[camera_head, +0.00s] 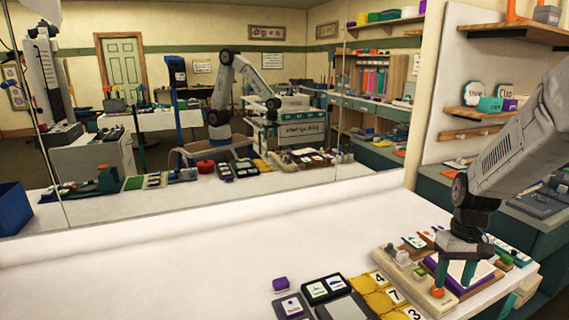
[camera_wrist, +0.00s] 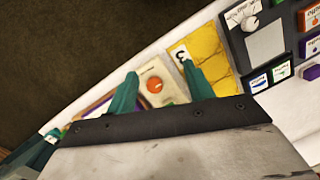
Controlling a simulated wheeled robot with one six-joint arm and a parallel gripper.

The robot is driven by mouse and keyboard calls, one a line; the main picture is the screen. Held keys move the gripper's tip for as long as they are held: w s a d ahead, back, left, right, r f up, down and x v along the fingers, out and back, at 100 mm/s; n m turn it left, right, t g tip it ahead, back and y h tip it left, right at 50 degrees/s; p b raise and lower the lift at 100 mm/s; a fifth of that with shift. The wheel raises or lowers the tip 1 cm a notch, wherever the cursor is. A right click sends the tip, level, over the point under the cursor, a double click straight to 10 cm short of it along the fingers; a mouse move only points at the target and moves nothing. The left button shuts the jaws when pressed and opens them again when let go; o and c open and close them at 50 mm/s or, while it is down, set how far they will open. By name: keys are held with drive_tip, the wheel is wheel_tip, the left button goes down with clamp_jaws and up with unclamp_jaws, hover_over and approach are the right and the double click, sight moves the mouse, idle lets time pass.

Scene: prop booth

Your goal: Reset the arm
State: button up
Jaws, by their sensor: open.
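My gripper (camera_head: 453,283) hangs from my arm at the right of the head view, fingers pointing down over the right end of the white table (camera_head: 200,275). Its two teal fingers stand apart with nothing held between them. In the wrist view, the gripper (camera_wrist: 160,70) shows its fingers on either side of a cream board's orange knob (camera_wrist: 154,85). The knob also shows in the head view (camera_head: 437,292), close to the left fingertip. I cannot tell whether the fingers touch the board (camera_wrist: 158,66).
Yellow number cards (camera_head: 379,301), a black tray (camera_head: 322,289) and a purple block (camera_head: 280,283) lie left of the gripper. A purple-edged tray (camera_head: 443,277) is crowded near it. The table's left half is clear. A large mirror (camera_head: 330,150) stands behind; wall shelves (camera_head: 478,113) are at right.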

drive_tip(key=s+a+r+t, duration=0.1)
drive_tip(key=s+a+r, duration=0.6)
drive_tip(key=s, duration=0.4)
drive_tip(key=s+a+r+t, duration=0.2)
drive_tip(key=s+a+r, duration=0.5)
drive_tip(key=s, duration=0.4)
drive_tip(key=shift+a+r+h, duration=0.15)
drive_tip(key=shift+r+h, duration=0.25)
drive_tip(key=shift+r, duration=0.4)
drive_tip(key=shift+s, duration=0.1)
